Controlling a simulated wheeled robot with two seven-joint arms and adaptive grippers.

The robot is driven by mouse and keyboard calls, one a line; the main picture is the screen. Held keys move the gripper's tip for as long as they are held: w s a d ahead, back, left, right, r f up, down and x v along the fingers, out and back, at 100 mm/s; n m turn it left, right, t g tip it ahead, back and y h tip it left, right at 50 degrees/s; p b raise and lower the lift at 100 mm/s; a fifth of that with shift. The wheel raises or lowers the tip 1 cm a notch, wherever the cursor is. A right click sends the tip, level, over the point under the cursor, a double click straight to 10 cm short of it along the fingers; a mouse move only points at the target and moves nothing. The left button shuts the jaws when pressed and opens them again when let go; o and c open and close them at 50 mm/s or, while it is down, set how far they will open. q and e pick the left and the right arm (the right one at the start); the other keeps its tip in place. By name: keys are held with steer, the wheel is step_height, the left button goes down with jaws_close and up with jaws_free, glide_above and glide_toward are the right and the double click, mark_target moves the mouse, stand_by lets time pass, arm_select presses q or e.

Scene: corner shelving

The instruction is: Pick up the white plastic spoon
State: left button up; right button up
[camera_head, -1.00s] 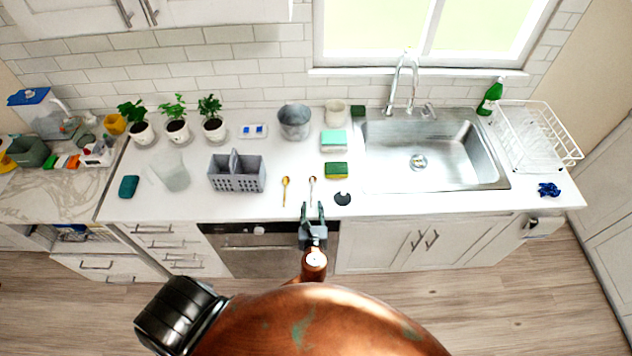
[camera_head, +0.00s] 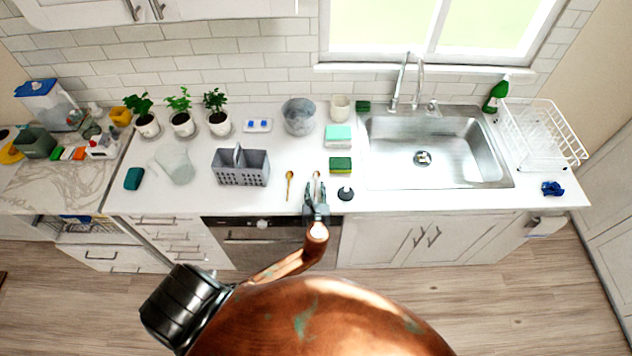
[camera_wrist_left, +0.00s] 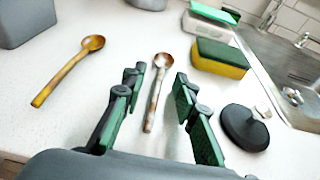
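A slim spoon with a brownish bowl and a paler, whitish-brown handle (camera_wrist_left: 153,100) lies on the white counter. It looks more mottled than plain white. In the head view its bowl (camera_head: 316,175) shows just beyond my left gripper (camera_head: 317,188), which hides most of the handle. In the left wrist view, my left gripper (camera_wrist_left: 159,76) is open, with green-padded fingers on either side of the spoon, apparently not touching it. A golden-brown spoon (camera_wrist_left: 68,70) lies to the left, also in the head view (camera_head: 289,185). My right gripper is not in view.
A black round stopper-like piece (camera_wrist_left: 244,128) lies close right of the fingers. A yellow-green sponge (camera_wrist_left: 220,58) is beyond it, near the sink (camera_head: 436,183). A grey cutlery caddy (camera_head: 241,168) stands left. Bare counter surrounds the spoons.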

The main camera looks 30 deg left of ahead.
arm_select(q)
jaws_close()
stand_by(0.3)
